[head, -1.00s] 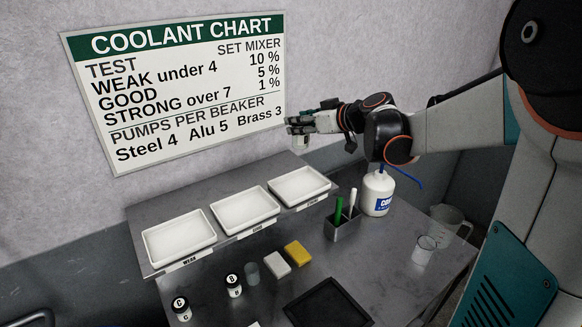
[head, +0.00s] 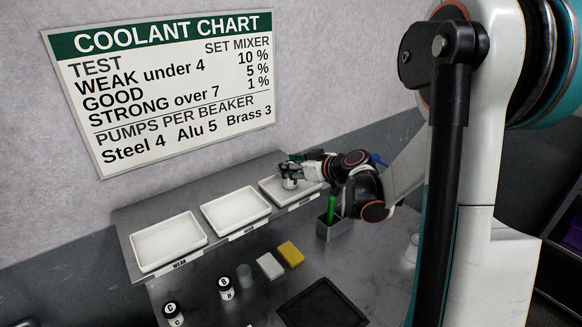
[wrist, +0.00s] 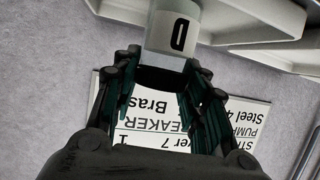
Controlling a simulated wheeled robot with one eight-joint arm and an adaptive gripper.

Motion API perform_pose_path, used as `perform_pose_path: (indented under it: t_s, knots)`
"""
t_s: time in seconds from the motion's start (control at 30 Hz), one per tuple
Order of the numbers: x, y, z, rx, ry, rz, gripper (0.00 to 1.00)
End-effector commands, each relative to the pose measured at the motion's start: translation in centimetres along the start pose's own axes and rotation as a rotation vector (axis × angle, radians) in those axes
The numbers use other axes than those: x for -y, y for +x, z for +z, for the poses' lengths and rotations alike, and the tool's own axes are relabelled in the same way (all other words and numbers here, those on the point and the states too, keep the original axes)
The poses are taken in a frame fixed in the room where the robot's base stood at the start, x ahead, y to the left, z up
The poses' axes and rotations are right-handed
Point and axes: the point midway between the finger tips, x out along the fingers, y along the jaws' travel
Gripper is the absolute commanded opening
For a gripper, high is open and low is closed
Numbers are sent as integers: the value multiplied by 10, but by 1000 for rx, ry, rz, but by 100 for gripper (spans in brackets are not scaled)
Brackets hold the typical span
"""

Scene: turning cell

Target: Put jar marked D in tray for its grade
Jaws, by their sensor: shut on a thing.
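The jar marked D (wrist: 172,30) is a small pale jar with a black D on its label. My gripper (wrist: 160,65) is shut on it in the wrist view. In the head view my gripper (head: 290,172) holds the jar (head: 289,183) at the rightmost tray (head: 275,197). I cannot tell whether the jar touches the tray floor. The middle tray (head: 236,222) and the left tray (head: 167,252), labelled WEAK, look empty. The other tray labels are too small to read surely now.
Jars marked C (head: 173,314) and B (head: 226,288) stand in front of the trays, beside a grey cup (head: 245,277). White (head: 270,266) and yellow (head: 291,254) blocks, a black mat (head: 322,305) and a pen holder (head: 328,231) are nearby. The coolant chart (head: 165,85) hangs behind.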

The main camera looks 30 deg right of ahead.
Motion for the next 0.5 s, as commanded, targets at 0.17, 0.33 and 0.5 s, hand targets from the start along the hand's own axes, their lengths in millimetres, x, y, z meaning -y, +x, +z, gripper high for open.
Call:
perform_pose_path:
  t_s: [0.17, 0.33, 0.5]
  knots:
    - [0, 0, 0, 0, 0, 0, 10]
    - [0, 1, 2, 0, 0, 0, 47]
    - [0, 0, 2, 0, 0, 0, 60]
